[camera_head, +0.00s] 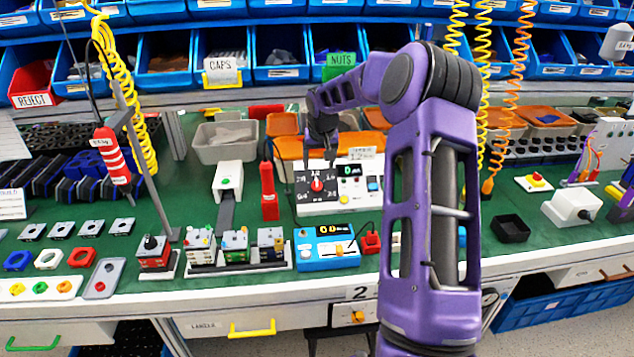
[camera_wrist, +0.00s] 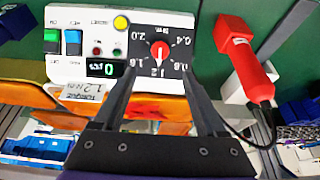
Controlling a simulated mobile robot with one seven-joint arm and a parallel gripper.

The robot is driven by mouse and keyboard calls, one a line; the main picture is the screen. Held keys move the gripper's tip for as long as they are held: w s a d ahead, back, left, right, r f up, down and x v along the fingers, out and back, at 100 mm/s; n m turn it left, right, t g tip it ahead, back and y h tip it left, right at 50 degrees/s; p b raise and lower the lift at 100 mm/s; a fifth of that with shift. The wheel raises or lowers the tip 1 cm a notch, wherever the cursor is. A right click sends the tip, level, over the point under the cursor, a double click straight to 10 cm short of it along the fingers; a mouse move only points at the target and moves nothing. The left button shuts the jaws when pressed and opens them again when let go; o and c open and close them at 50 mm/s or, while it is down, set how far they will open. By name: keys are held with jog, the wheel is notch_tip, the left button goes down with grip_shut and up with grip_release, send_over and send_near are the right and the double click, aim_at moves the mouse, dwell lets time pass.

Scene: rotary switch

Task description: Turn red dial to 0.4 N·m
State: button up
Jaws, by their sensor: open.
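The red dial (camera_head: 317,184) sits on a black numbered face on the white control box (camera_head: 365,195). In the wrist view the red dial (camera_wrist: 160,52) has a pale mark. Numbers 0.4, 0.8, 1.6 and 2.0 show around it, upside down or tilted; which one the mark points at is hard to tell. The box's small display (camera_wrist: 104,69) shows a green 0. My gripper (camera_head: 323,152) is above and behind the dial in the head view. In the wrist view my gripper (camera_wrist: 163,65) is open, its dark fingers on either side of the dial; contact cannot be told.
The box also has a yellow button (camera_wrist: 121,22) and green and blue switches (camera_wrist: 73,42). A blue meter (camera_head: 327,246) lies in front. Orange bins (camera_head: 285,124) stand behind.

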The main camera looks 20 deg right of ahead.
aim_at(317, 183)
jog(key=x, duration=1)
jog(key=shift+w+f, duration=0.15)
jog(key=shift+f, duration=0.05)
grip_shut()
